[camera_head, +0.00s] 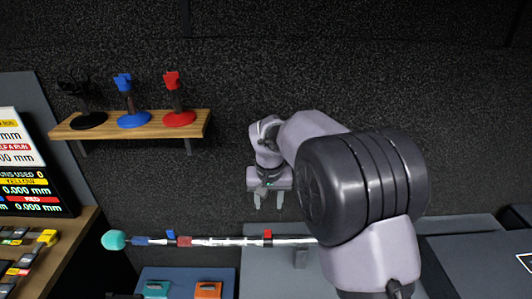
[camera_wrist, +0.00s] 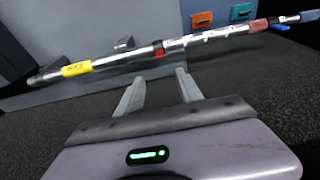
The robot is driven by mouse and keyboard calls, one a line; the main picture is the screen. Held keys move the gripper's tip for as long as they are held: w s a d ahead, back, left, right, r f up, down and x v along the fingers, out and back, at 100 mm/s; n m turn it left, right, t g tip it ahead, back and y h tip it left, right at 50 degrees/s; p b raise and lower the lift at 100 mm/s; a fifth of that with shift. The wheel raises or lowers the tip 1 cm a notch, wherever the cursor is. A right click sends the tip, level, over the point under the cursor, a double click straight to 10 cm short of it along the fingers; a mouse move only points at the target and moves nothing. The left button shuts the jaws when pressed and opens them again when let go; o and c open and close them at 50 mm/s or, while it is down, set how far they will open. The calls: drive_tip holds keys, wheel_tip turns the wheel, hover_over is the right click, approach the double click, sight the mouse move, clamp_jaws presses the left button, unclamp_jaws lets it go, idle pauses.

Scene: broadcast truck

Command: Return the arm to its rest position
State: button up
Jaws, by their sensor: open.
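My arm reaches up and forward in the head view. My gripper (camera_head: 269,203) points downward in front of the dark wall, its two fingers apart and nothing between them. In the wrist view my gripper (camera_wrist: 160,80) also shows open and empty. A silver pole (camera_head: 215,241) lies roughly level below the gripper in the head view, with a teal ball at its left end and red and blue clips along it. The pole also crosses the wrist view (camera_wrist: 110,60) beyond the fingertips, apart from them. My arm hides the pole's right part in the head view.
A wooden shelf (camera_head: 150,125) on the wall holds black, blue and red stands. A screen (camera_head: 30,190) and a desk with a button panel (camera_head: 25,255) are at left. A blue panel with teal and orange handles (camera_head: 208,290) is at the bottom. The wall right of the shelf is bare.

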drive_tip(key=s+d+r+m+t+y+b, duration=0.1)
drive_tip(key=s+d+r+b, duration=0.25)
drive_tip(key=s, duration=0.45)
drive_tip(key=s+d+r+m+t+b, duration=0.1)
drive_tip(key=s+d+r+b, duration=0.2)
drive_tip(key=s, duration=0.5)
drive_tip(key=s+d+f+m+b, duration=0.1)
drive_tip(key=s+f, duration=0.1)
drive_tip(key=s, duration=0.6)
drive_tip(key=s+d+f+m+t+y+b, duration=0.1)
drive_tip(key=s+f+b, duration=0.1)
drive_tip(key=s, duration=0.6)
drive_tip(key=shift+s+t, duration=0.15)
drive_tip(key=shift+t, duration=0.15)
